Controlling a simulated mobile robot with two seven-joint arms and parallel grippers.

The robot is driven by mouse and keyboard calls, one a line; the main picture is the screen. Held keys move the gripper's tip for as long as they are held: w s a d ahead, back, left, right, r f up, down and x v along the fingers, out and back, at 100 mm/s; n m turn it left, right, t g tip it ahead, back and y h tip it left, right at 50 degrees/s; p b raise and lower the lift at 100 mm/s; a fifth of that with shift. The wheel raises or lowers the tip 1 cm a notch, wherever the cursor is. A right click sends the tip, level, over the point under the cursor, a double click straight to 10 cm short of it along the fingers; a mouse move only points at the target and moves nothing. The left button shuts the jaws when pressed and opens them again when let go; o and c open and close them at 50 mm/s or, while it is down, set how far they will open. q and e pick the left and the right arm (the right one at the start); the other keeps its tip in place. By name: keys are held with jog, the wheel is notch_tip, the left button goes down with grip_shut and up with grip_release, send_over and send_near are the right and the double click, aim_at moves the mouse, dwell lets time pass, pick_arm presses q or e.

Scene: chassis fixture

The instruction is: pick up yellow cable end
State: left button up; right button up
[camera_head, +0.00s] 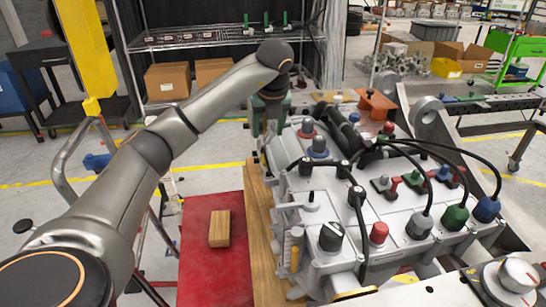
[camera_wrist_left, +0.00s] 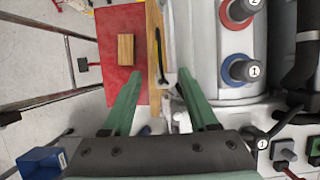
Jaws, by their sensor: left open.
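My left gripper (camera_head: 270,120) reaches over the far left corner of the grey chassis (camera_head: 345,185), fingers pointing down. In the left wrist view its two green fingers (camera_wrist_left: 160,76) are wide apart with nothing held between them. Beyond them are the wooden strip and the chassis side. Black cables run to blue (camera_head: 487,208), green (camera_head: 455,214) and black (camera_head: 419,226) connectors on the chassis.
A wooden block (camera_head: 219,229) lies on a red mat (camera_head: 195,270) left of the chassis; it also shows in the left wrist view (camera_wrist_left: 125,49). A wooden strip (camera_head: 262,240) separates mat and chassis. Knobs and posts crowd the chassis top. A metal rail frame (camera_head: 68,165) stands left.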

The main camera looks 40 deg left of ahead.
pick_arm(q)
send_over(265, 159)
jog(key=s+d, duration=0.1)
jog(key=d, duration=0.1)
jog(key=f, duration=0.6)
jog(key=shift+s+a, duration=0.2)
jog(key=shift+a, duration=0.05)
jog(key=x, duration=0.4)
jog(key=shift+s+d+f+b, duration=0.2)
jog(key=shift+d+f+b, duration=0.05)
jog(key=shift+b, duration=0.1)
jog(key=shift+w+a+f, duration=0.15)
jog(key=shift+f, duration=0.3)
grip_shut()
